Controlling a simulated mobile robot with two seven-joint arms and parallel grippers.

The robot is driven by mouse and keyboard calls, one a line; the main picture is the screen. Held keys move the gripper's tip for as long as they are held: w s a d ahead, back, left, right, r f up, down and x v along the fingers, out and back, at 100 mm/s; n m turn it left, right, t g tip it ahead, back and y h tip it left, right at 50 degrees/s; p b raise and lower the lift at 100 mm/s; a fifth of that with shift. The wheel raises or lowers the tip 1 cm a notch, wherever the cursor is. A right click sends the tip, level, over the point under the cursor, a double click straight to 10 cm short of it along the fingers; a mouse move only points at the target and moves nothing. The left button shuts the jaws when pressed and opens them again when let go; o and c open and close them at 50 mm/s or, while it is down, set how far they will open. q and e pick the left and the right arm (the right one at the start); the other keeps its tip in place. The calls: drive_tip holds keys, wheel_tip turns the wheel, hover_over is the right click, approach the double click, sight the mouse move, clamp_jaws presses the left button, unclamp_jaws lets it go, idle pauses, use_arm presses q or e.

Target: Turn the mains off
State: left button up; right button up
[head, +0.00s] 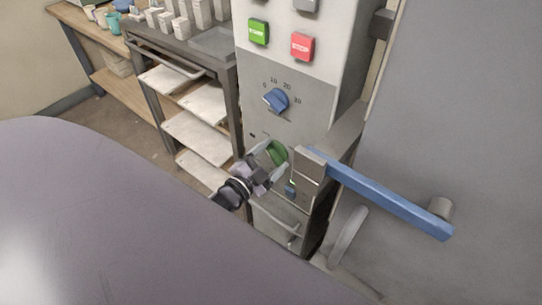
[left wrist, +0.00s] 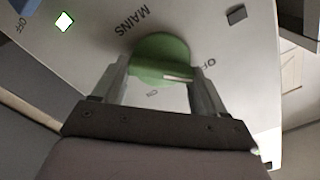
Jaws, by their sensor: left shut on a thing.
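The green mains knob (head: 277,152) is on the lower part of the grey control panel (head: 312,105). My left gripper (head: 266,161) is shut on it, with a finger on either side. In the left wrist view the round green knob (left wrist: 160,58) sits between the two fingers (left wrist: 158,85), under the word MAINS. A pale mark on the knob points right, toward the OFF lettering; a smaller ON marking is below the knob. My right gripper is not in view.
Above the knob are a blue dial (head: 276,100), a green START button (head: 259,32) and a red STOP button (head: 302,46). A long blue handle (head: 390,198) crosses the grey door at right. A rack with pale shelves (head: 196,136) stands at left. A lit lamp (left wrist: 64,21) shows on the panel.

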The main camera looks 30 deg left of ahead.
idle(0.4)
use_arm(q)
drive_tip(key=o, duration=1.1)
drive_tip(key=shift+c, duration=0.2)
drive_tip(key=shift+s, duration=0.1)
drive_tip(key=s, duration=0.7)
drive_tip(key=shift+a, duration=0.3)
drive_tip(key=s+d+f+n+g+h, duration=0.1)
drive_tip(key=s+d+f+n+g, duration=0.5)
drive_tip(key=s+d, duration=0.3)
drive_tip(key=s+n+g, duration=0.1)
drive_tip(key=s, duration=0.1)
drive_tip(key=shift+s+d+f+p, duration=0.3)
drive_tip(key=shift+p, duration=0.1)
